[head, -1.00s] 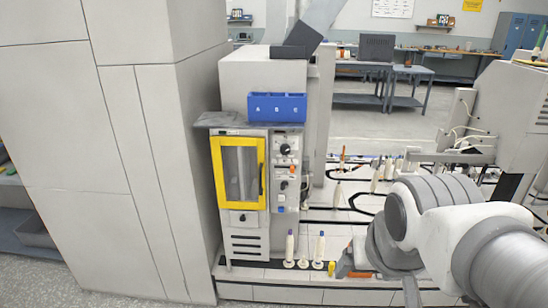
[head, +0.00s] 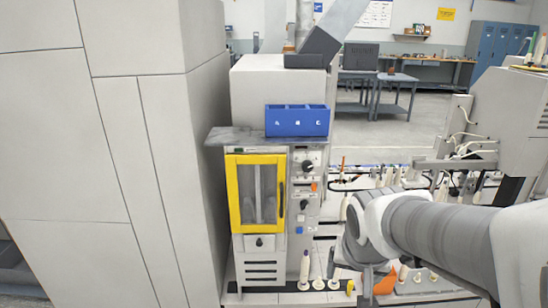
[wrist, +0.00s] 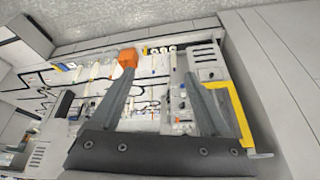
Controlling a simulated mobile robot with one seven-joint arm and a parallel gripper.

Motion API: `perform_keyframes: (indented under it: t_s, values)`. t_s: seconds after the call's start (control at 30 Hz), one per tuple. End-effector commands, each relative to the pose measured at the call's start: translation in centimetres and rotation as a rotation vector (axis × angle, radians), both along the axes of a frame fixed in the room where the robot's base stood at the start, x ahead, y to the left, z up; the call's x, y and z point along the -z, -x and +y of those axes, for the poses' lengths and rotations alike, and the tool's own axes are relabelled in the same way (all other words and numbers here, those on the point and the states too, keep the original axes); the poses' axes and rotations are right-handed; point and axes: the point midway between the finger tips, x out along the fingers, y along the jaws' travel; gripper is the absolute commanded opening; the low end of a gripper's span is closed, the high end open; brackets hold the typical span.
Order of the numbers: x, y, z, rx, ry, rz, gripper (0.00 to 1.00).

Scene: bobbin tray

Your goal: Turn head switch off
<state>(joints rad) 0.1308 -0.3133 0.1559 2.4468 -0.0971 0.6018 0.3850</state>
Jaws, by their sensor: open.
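The machine head (head: 263,195) has a yellow-framed window and a narrow control panel (head: 305,205) on its right. The panel carries a black rotary knob (head: 308,166), an orange switch (head: 314,187) and a blue button (head: 299,230). I cannot tell which control is the head switch. My gripper is mostly hidden behind my arm in the head view, low and to the right of the panel. In the wrist view my gripper (wrist: 160,72) is open, with nothing seen held between its fingers. The yellow frame (wrist: 240,115) shows right of the fingers there.
A blue bin (head: 297,121) sits on the machine's ledge. Bobbins (head: 304,268) stand on the base in front. A tall grey cabinet (head: 75,180) stands close on the left. An orange piece (wrist: 127,58) shows at the left fingertip in the wrist view.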

Motion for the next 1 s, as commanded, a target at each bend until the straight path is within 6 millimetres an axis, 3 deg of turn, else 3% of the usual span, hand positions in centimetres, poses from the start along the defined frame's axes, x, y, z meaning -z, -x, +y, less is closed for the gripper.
perform_keyframes:
  t_s: [0.03, 0.2, 0.6, 0.8, 1.0]
  values:
    - [2.3, -1.3, 0.4, -0.002, -0.007, 0.004, 0.80]
    - [7.7, -5.7, 2.3, -0.010, -0.066, -0.024, 0.80]
    - [19.5, -13.3, 9.1, 0.023, -0.386, -0.113, 0.80]
    - [23.4, -16.5, 12.8, 0.103, -0.621, -0.181, 0.80]
    - [25.0, -19.9, 15.3, 0.238, -0.888, -0.273, 0.80]
